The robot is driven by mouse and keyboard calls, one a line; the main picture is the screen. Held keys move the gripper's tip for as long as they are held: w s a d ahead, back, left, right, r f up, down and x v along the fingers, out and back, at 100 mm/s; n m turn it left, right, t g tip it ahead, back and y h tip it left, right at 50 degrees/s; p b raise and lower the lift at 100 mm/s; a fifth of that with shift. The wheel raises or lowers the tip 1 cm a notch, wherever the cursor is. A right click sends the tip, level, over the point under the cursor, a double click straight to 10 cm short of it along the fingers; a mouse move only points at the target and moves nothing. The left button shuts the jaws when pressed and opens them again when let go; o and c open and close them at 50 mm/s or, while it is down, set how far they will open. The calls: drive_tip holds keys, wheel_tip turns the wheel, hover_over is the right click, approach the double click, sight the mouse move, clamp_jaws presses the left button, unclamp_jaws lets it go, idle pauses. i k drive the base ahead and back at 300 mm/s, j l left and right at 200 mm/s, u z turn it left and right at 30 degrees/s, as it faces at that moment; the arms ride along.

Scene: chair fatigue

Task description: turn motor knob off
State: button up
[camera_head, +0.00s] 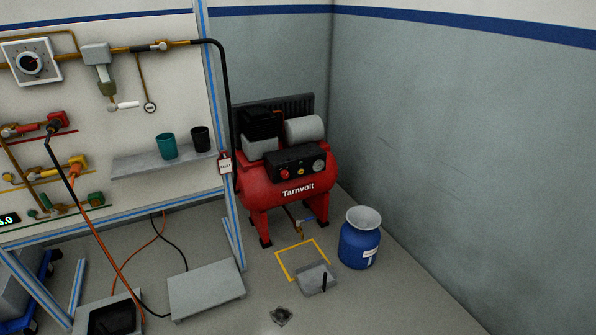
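A red compressor (264,186) marked "Tarnvolt" stands on the floor near the room's corner. A black control box (295,163) sits on its front, with a small red knob-like part (284,173) at the lower left and a round gauge (318,165) at the right. Which part is the motor knob, and its setting, are too small to tell. A white square plate with a black round dial (29,63) is on the wall panel at the upper left. My gripper is not in view.
A blue drum (359,245) with a pale funnel-shaped top stands right of the compressor. A grey pedal-like block (315,279) lies by a yellow floor outline (302,248). A grey flat box (206,289), cables and the blue-edged panel frame (211,80) are left. Floor at the lower right is clear.

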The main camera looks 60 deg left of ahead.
sight(284, 174)
drive_tip(key=k, duration=1.1)
drive_tip(key=j+u, duration=0.15)
drive_tip(key=u, duration=1.15)
drive_tip(key=i+l, duration=0.2)
drive_tip(key=i, duration=0.25)
drive_tip(key=i+l, duration=0.2)
drive_tip(key=i, duration=0.25)
drive_tip(key=i+l, duration=0.2)
drive_tip(key=i, duration=0.3)
drive_tip(key=i+l, duration=0.25)
drive_tip(key=i, duration=0.2)
drive_tip(key=i+l, duration=0.2)
drive_tip(key=i, duration=0.25)
drive_tip(key=i+l, duration=0.2)
drive_tip(key=i, duration=0.25)
drive_tip(key=i+l, duration=0.2)
drive_tip(key=i, duration=0.25)
